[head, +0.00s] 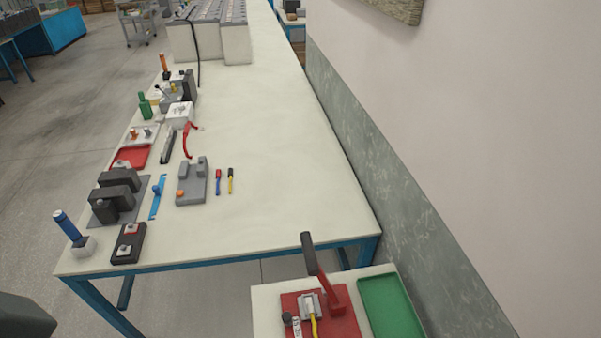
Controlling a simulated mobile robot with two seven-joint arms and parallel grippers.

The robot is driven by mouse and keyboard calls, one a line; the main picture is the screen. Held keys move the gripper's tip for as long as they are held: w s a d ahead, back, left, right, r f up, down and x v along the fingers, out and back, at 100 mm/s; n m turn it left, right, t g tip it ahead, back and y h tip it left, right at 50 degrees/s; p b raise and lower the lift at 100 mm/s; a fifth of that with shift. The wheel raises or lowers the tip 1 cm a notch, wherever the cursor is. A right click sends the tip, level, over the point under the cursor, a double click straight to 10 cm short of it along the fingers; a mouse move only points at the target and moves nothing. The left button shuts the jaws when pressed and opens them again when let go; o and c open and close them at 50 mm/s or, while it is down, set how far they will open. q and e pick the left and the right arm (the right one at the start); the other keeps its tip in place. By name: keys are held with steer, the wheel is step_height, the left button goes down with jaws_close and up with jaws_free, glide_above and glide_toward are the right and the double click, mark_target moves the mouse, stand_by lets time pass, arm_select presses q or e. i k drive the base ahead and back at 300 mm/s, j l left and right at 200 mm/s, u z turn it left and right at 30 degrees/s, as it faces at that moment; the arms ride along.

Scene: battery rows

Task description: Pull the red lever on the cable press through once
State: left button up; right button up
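The cable press stands on a small white table at the bottom of the head view, on a red base plate (346,327). Its red lever (334,292) rises from the plate and leans up to the left, ending in a dark grip (309,254). A grey metal block (311,304) sits on the plate left of the lever, with a yellow cable (314,326) at it. The near part of the press is cut off by the frame. No gripper fingers show. A dark rounded shape at the lower left corner may be part of my arm.
A green tray (418,331) lies right of the press. The long white workbench (270,205) beyond has tools, fixtures and red and yellow markers along its left side. Its right side is bare. A wall (440,230) bounds the right side.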

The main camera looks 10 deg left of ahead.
mark_target(313, 265)
steer(key=u, duration=0.2)
steer(key=i+j+z, duration=0.3)
steer(key=j+z, duration=0.3)
steer(key=i+j+z, duration=0.15)
steer(key=j+z, duration=0.45)
steer(key=j, duration=0.2)
steer(key=i, duration=0.05)
